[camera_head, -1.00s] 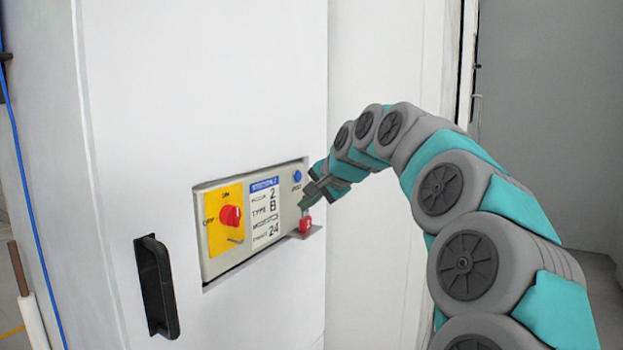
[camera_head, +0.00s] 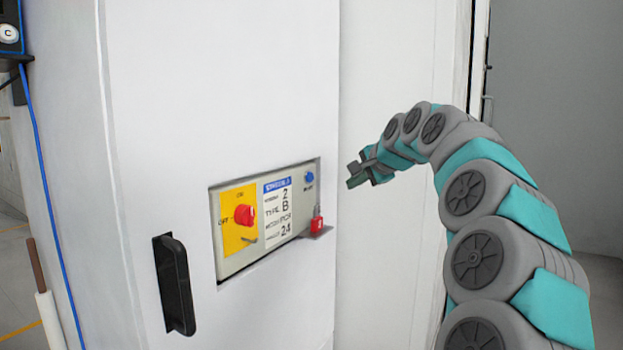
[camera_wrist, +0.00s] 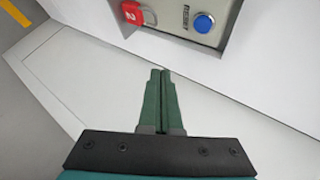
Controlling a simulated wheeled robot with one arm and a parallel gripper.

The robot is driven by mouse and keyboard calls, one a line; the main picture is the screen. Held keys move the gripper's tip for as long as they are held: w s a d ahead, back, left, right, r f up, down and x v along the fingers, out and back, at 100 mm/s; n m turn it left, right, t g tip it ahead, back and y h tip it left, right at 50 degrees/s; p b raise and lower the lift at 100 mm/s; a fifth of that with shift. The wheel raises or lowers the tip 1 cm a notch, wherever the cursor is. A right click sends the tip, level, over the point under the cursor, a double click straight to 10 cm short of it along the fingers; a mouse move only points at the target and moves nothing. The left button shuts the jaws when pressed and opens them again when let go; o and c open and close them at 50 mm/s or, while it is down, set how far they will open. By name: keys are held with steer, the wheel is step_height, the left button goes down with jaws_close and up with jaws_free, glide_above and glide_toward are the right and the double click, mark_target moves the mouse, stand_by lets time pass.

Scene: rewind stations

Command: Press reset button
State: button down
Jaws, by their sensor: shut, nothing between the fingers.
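The control panel (camera_head: 262,259) is recessed in the white cabinet's front. Its blue button (camera_head: 309,177) sits at the upper right of the panel, with a small label beside it. In the wrist view the blue button (camera_wrist: 204,23) is at the top, right of centre, beyond my fingertips. My gripper (camera_head: 354,175) is shut and empty, to the right of the panel and apart from it. In the wrist view my gripper (camera_wrist: 162,73) points up towards the panel's lower edge, with its two green fingers together.
A red padlock-like piece (camera_head: 317,223) hangs at the panel's lower right, close to the blue button. A red rotary switch (camera_head: 244,214) sits on a yellow plate. A black handle (camera_head: 174,284) juts from the white cabinet (camera_head: 220,90). Open space lies right of the cabinet.

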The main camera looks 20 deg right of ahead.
steer(key=w+a+p, duration=0.2)
steer(key=w+a, duration=0.3)
steer(key=w, duration=0.1)
steer(key=shift+w, duration=0.35)
steer(key=shift+w+a, duration=0.1)
steer(key=shift+a, duration=0.1)
stand_by(1.8)
steer(key=shift+w+a, duration=0.15)
steer(key=shift+w, duration=0.05)
steer(key=shift+w+a+p, duration=0.25)
steer(key=shift+w+p, duration=0.05)
steer(key=shift+p, duration=0.1)
stand_by(0.9)
steer(key=shift+s+d, duration=0.5)
steer(key=shift+s, duration=0.15)
steer(key=s+d, duration=0.1)
steer(key=s, duration=0.1)
steer(key=s+d+b, duration=0.1)
steer(key=s+d, duration=0.1)
stand_by(0.6)
